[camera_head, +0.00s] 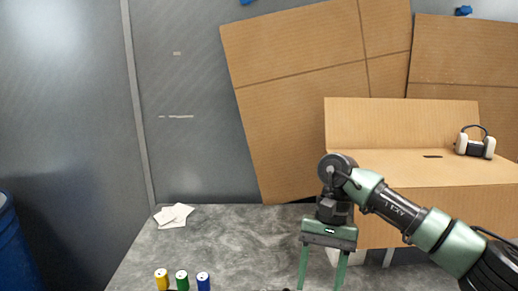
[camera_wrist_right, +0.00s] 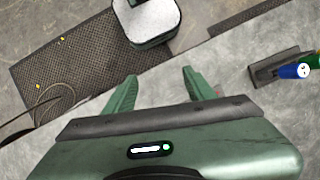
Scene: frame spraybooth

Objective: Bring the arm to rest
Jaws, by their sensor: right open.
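My right arm comes in from the right in the head view. Its green gripper (camera_head: 322,272) points down over the front right of the grey table (camera_head: 230,235). The two fingers are apart with nothing between them. In the wrist view the open fingers (camera_wrist_right: 160,88) also show, with bare grey surface between their tips. My left gripper is in neither view.
Yellow (camera_head: 161,279), green (camera_head: 182,280) and blue (camera_head: 203,282) cylinders stand at the table's front, left of the gripper. White sheets (camera_head: 174,215) lie at the back left. Earmuffs (camera_head: 475,143) rest on a cardboard box (camera_head: 420,170) behind the arm. A blue barrel (camera_head: 15,245) stands far left.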

